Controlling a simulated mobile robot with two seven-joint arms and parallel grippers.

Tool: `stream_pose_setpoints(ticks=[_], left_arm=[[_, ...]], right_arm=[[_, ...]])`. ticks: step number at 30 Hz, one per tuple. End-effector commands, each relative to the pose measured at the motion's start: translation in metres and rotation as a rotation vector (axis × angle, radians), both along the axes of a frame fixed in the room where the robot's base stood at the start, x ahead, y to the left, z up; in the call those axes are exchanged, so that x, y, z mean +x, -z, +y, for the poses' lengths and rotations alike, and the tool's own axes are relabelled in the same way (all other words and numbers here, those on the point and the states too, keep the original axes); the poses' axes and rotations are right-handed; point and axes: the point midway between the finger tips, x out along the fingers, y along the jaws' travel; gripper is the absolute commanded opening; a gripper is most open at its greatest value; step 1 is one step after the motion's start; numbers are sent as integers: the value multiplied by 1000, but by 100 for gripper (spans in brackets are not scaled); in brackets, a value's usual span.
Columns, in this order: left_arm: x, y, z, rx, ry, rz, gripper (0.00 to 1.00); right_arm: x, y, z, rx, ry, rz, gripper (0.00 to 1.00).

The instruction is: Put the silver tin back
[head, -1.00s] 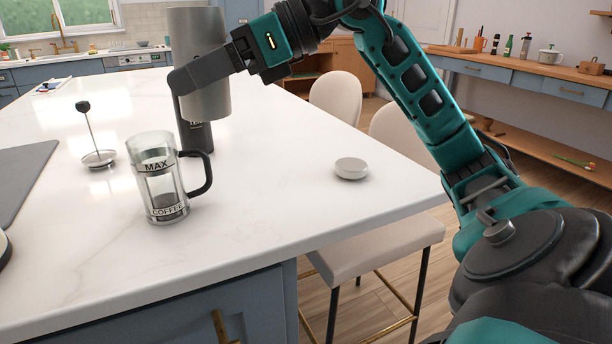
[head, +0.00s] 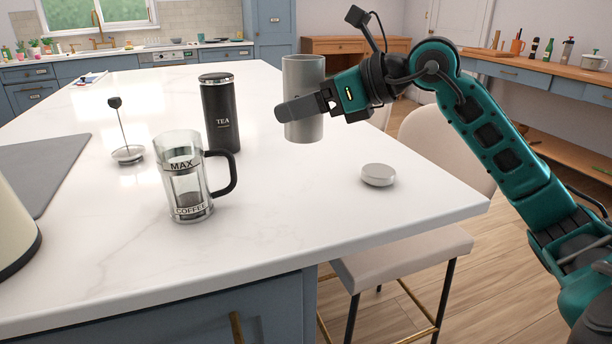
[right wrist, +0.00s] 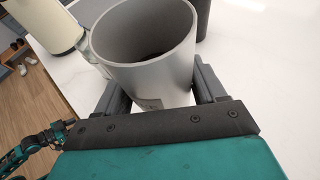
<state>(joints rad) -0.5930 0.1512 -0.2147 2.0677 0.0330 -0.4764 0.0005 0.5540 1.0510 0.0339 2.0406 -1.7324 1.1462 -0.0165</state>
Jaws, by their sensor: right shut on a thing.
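The silver tin (head: 305,75) is an upright grey cylinder. My right gripper (head: 283,111) is shut around its side and holds it over the far right part of the counter, apparently raised. In the right wrist view the tin (right wrist: 150,75) sits between the two fingers, its top open and its inside dark. A round pale silver lid (head: 378,176) lies on the counter near the right edge, below and right of the tin.
A black TEA canister (head: 220,115) stands left of the held tin. A glass coffee press (head: 186,180) and its plunger (head: 125,140) stand farther left. The white counter (head: 290,205) is clear around the lid. Stools (head: 440,150) stand along its right side.

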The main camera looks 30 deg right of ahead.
Motion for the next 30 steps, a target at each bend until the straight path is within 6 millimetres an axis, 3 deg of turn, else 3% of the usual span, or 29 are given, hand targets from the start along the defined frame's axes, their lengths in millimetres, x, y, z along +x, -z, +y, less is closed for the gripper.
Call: stream_pose_setpoints(ticks=[1,6,14,20,30], left_arm=[[0,10,0,0,0,0,43],[0,18,0,0,0,0,43],[1,20,-1,-1,3,-1,43],[1,27,-3,-3,6,11,43],[4,20,-6,-15,5,-5,43]], right_arm=[[0,21,1,3,-1,6,32],[0,52,0,3,-1,2,32],[0,70,0,3,1,-1,32],[0,99,0,3,-1,2,32],[0,102,0,0,0,-2,32]])
